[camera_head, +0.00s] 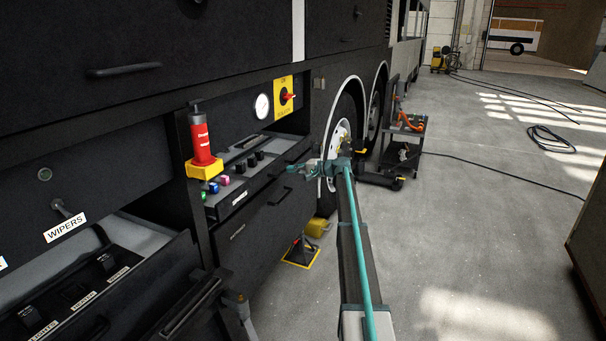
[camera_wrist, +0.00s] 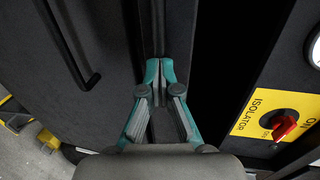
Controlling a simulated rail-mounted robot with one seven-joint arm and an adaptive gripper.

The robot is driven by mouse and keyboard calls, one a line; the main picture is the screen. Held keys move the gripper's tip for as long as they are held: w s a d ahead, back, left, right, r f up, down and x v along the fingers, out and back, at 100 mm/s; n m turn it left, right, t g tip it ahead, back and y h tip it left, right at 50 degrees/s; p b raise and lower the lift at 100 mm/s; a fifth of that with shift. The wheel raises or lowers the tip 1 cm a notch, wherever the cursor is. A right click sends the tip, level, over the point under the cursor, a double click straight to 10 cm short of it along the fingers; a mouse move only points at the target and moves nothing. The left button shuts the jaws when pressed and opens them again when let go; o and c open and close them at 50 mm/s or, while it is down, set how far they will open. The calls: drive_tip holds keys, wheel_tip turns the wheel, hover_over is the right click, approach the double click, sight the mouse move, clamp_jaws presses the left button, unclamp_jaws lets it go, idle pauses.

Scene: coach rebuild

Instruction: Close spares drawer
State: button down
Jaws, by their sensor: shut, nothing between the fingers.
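A dark drawer front with a bar handle (camera_head: 280,196) is below the switch console in the head view; its small label is too small to read, so I cannot confirm it is the spares drawer. A dark panel with a bar handle (camera_wrist: 72,45) fills the left of the wrist view. My gripper (camera_head: 296,168) is in front of the cabinet near the console's right end, teal fingers pointing left. In the wrist view my gripper (camera_wrist: 160,72) is shut and empty, its tips near the panel's edge. Contact cannot be told.
A yellow isolator plate (camera_head: 284,97) with a red switch is above. A red cylinder on a yellow base (camera_head: 205,169) stands left of the console. An open tray labelled WIPERS (camera_head: 66,228) juts out at lower left.

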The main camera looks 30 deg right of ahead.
drive_tip(key=shift+w+a+r, duration=0.1)
drive_tip(key=shift+w+a, duration=0.1)
drive_tip(key=shift+w, duration=0.25)
